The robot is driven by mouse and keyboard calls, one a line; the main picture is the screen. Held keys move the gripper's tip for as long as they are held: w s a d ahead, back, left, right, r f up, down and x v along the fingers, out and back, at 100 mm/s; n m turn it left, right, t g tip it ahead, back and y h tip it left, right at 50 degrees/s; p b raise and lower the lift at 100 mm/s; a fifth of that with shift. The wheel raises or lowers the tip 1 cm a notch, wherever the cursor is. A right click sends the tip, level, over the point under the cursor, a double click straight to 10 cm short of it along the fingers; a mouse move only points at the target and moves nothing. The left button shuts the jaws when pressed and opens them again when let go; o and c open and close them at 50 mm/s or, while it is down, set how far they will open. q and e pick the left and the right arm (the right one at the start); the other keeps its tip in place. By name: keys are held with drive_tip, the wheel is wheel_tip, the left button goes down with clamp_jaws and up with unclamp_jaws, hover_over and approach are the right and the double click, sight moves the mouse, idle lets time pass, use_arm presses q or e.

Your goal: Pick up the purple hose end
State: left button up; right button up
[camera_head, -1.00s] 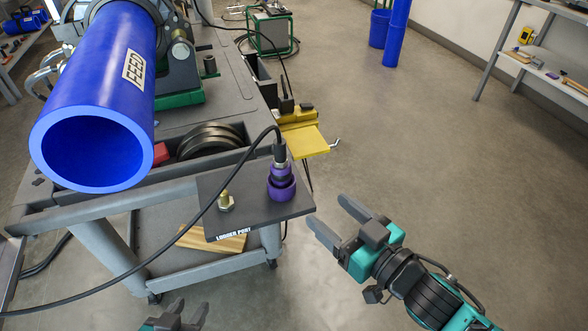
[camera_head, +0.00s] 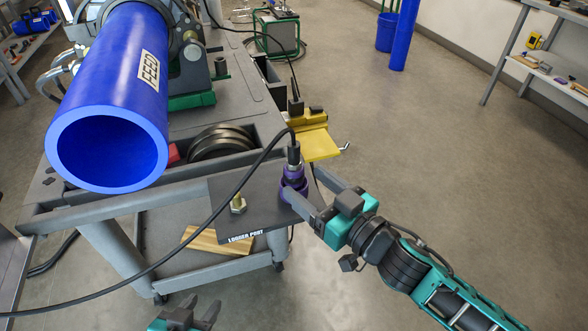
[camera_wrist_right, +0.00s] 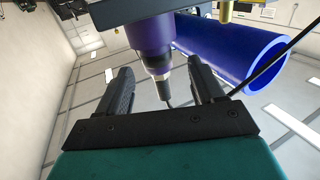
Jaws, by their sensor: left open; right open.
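The purple hose end (camera_head: 294,176) stands upright on the dark plate marked LOGGER PORT (camera_head: 226,203), with a black cable leaving its top. It also shows in the right wrist view (camera_wrist_right: 149,38), between and beyond the fingers. My right gripper (camera_head: 302,190) is open, with one finger on each side of the hose end in the head view. I cannot tell whether the fingers touch it. In the right wrist view my right gripper (camera_wrist_right: 163,86) has nothing clamped. My left gripper (camera_head: 199,312) is open and empty at the bottom edge of the head view.
The black cable (camera_head: 222,195) sweeps across to the lower left. A large blue pipe (camera_head: 125,90) lies on the cart. A yellow vise (camera_head: 318,140) is behind the plate.

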sight(301, 176)
drive_tip(key=x, duration=0.5)
drive_tip(key=shift+w+f, duration=0.1)
drive_tip(key=shift+w, duration=0.1)
drive_tip(key=shift+d, duration=0.1)
drive_tip(key=c, duration=1.1)
use_arm(q)
drive_tip(key=shift+w, duration=0.2)
drive_tip(key=shift+r, duration=0.1)
